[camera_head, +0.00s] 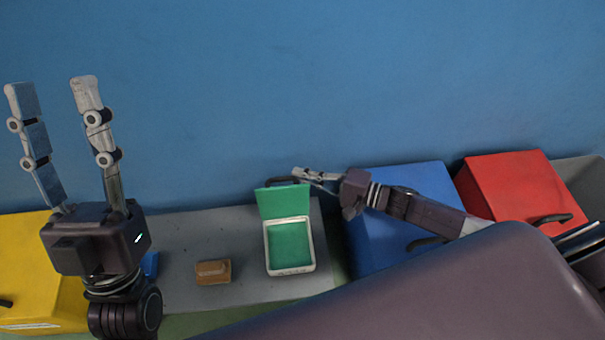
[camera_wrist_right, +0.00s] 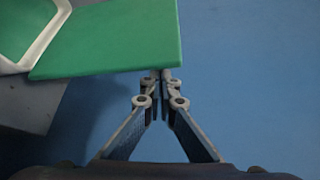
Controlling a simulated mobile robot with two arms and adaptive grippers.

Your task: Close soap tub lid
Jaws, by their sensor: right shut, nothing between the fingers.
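The soap tub (camera_head: 301,258) sits on the grey surface with a white rim and a green inside. Its green lid (camera_head: 284,202) stands open, raised at the back edge near the blue wall. In the right wrist view the lid (camera_wrist_right: 115,40) fills the upper left, with part of the tub's pale rim (camera_wrist_right: 38,45) beside it. My right gripper (camera_head: 298,174) is shut and empty, just behind the lid's upper edge. In the right wrist view its fingertips (camera_wrist_right: 161,76) meet at the lid's edge; I cannot tell whether they touch. My left gripper (camera_head: 45,85) is raised, open and empty at the left.
A brown soap-like block (camera_head: 213,271) lies on the grey surface (camera_head: 190,235) left of the tub. A yellow box (camera_head: 30,260) is at the left; blue (camera_head: 400,180) and red (camera_head: 515,185) boxes are at the right. A blue wall (camera_head: 300,80) stands close behind.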

